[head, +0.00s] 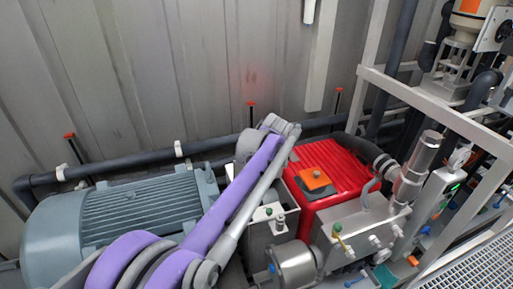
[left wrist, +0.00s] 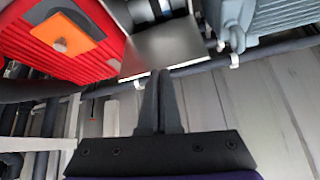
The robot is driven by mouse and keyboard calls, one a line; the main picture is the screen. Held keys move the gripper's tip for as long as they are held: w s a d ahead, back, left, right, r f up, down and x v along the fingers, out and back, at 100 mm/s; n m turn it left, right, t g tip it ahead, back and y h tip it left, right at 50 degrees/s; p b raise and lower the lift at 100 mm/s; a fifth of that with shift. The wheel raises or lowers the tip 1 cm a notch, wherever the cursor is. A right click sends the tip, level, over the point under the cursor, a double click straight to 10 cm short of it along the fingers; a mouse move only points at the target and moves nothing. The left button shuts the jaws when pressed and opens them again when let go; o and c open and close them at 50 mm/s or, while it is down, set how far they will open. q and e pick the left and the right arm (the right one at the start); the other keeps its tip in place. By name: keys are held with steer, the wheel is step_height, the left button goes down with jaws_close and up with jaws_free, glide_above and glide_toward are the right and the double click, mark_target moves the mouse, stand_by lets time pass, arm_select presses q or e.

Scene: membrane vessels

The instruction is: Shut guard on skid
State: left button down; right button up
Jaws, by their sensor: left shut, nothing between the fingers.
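The skid carries a grey finned motor (head: 130,215) at left and a red ribbed pump (head: 335,180) at right. In the left wrist view a flat grey metal plate (left wrist: 165,48), which looks like the guard, spans the gap between the red pump (left wrist: 60,40) and the motor (left wrist: 270,15). A dark opening with pale round parts shows behind its upper edge. My left gripper (left wrist: 160,75) is shut and empty, its fingertips at the plate's lower edge; I cannot tell whether they touch. In the head view my purple arm hides much of this gap and the gripper. My right gripper is in neither view.
A dark pipe (head: 130,161) runs along the corrugated wall (head: 120,70) behind the skid. A white frame (head: 430,105) stands at the right. A steel block (head: 355,220) with valves and fittings sits in front of the pump, with grating (head: 485,270) at lower right.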

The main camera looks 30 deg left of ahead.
arm_select(q)
steer(key=w+a+n+y, duration=0.2)
steer(key=w+a+n, duration=0.1)
steer(key=w+a, duration=0.75)
steer(key=w+f, duration=0.1)
steer(key=f, duration=0.2)
steer(key=w+f, duration=0.1)
steer(key=f, duration=0.2)
steer(key=w+a+f+p, duration=0.1)
steer(key=f, duration=0.2)
steer(key=shift+w+f, duration=0.2)
steer(key=shift+f, duration=0.2)
steer(key=shift+d+f, duration=0.15)
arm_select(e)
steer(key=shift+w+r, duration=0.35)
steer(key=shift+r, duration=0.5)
